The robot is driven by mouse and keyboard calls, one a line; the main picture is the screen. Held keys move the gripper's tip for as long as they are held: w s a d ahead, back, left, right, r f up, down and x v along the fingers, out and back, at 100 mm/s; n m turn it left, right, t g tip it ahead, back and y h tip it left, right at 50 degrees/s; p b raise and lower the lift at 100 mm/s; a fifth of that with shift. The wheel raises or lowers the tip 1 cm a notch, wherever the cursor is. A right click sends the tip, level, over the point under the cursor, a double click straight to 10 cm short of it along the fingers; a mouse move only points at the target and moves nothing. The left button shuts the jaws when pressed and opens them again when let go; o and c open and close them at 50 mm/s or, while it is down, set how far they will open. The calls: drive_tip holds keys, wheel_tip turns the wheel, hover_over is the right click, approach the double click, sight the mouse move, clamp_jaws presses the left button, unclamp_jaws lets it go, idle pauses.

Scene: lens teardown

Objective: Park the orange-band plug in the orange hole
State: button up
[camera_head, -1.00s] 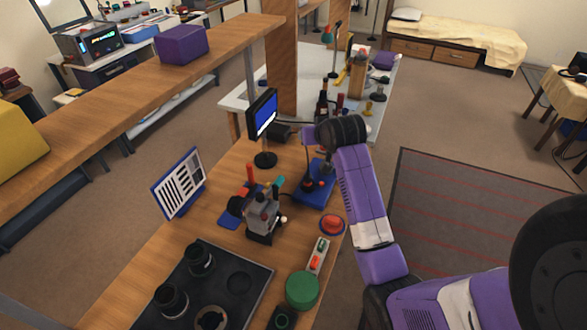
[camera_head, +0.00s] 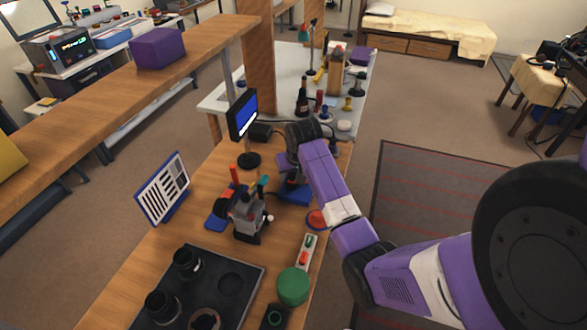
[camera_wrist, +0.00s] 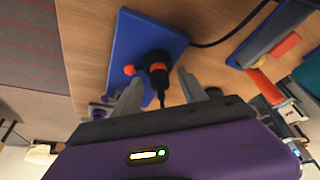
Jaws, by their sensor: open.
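In the wrist view, a black plug with an orange band (camera_wrist: 157,68) stands at a blue plate (camera_wrist: 135,38) on the wooden bench. A small orange part (camera_wrist: 129,70) shows just left of the band; I cannot tell whether it marks the orange hole. My gripper (camera_wrist: 160,82) is open, with one finger on each side of the plug and a gap visible to each. The plug's lower end is hidden. In the head view, the blue plate (camera_head: 296,194) is partly covered by my arm, and my fingers and the plug cannot be made out.
A black cable (camera_wrist: 230,38) runs right from the plate. A grey device (camera_head: 248,215), a small monitor (camera_head: 242,115) and a striped chart board (camera_head: 163,190) stand nearby. A black tray (camera_head: 245,265), a green round thing (camera_head: 293,286) and a switch strip (camera_head: 305,250) lie nearer.

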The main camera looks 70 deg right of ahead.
sight(293, 173)
drive_tip(key=shift+w+d+f, duration=0.1)
drive_tip(key=shift+d+f, duration=0.05)
drive_tip(key=shift+f, duration=0.35)
clamp_jaws()
drive_tip(key=shift+r+p, duration=0.9)
drive_tip(key=shift+p, duration=0.15)
idle(1.1)
drive_tip(key=shift+r+p, duration=1.55)
drive_tip(key=shift+r, duration=0.65)
